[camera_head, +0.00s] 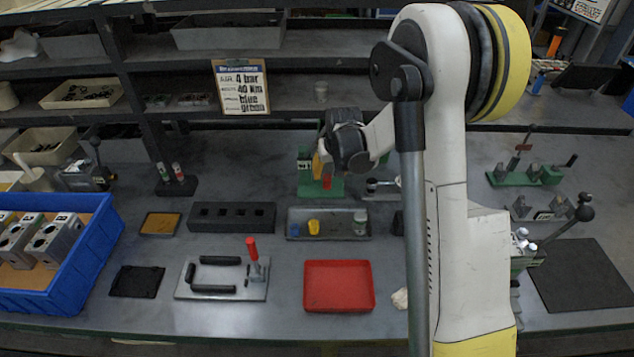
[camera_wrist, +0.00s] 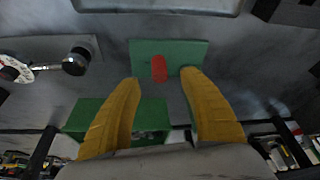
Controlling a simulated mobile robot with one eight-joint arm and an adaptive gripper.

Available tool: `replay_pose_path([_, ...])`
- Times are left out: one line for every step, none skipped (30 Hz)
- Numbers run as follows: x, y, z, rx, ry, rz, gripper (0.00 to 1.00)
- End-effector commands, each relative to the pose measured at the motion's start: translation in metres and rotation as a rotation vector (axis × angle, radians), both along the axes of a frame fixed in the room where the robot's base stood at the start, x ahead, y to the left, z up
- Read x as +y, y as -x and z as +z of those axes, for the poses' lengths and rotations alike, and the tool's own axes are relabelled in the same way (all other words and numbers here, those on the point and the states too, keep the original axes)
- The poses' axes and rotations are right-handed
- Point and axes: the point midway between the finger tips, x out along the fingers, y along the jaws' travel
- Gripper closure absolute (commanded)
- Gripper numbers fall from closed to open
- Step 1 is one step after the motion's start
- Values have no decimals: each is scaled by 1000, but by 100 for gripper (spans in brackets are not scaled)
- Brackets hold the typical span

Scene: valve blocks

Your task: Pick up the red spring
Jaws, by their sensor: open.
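The red spring (camera_head: 327,182) is a small red cylinder at a green block fixture (camera_head: 309,188) at the back middle of the bench. In the wrist view the red spring (camera_wrist: 159,68) shows against the green plate (camera_wrist: 195,52). My gripper (camera_wrist: 160,77) is open, with one yellow finger on each side of the spring in that view. I cannot tell whether the fingers touch it. In the head view my gripper (camera_head: 320,166) is just above the spring, partly hidden by its own wrist.
A grey tray (camera_head: 297,235) with yellow and pale parts lies in front of the fixture. A red tray (camera_head: 338,308) is nearer the front edge. A dark slotted block (camera_head: 202,217) stands left. A metal lever part (camera_wrist: 75,61) lies beside the fixture.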

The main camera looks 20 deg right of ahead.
Motion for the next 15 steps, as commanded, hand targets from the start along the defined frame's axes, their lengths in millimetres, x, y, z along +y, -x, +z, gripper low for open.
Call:
replay_pose_path([0,-4,-12,0,0,0,49])
replay_pose_path([-1,-6,-16,0,0,0,49])
replay_pose_path([-1,-8,-20,0,0,1,49])
replay_pose_path([-1,-9,-23,0,0,1,49])
replay_pose_path([-1,-10,-25,-1,1,1,49])
replay_pose_path([-2,-11,-27,-1,1,1,49])
replay_pose_path([-2,-11,-28,-1,1,1,49])
replay_pose_path([-2,-12,-30,-1,1,1,49])
replay_pose_path([-2,-13,-32,-1,1,1,49])
replay_pose_path([-2,-14,-34,-1,1,1,49])
replay_pose_path([-2,-14,-37,-1,1,1,49])
replay_pose_path([-3,-16,-42,-1,1,1,49])
replay_pose_path([-4,-18,-47,-1,1,1,49])
replay_pose_path([-4,-19,-52,-1,0,0,49])
replay_pose_path([-5,-22,-59,-1,0,0,49])
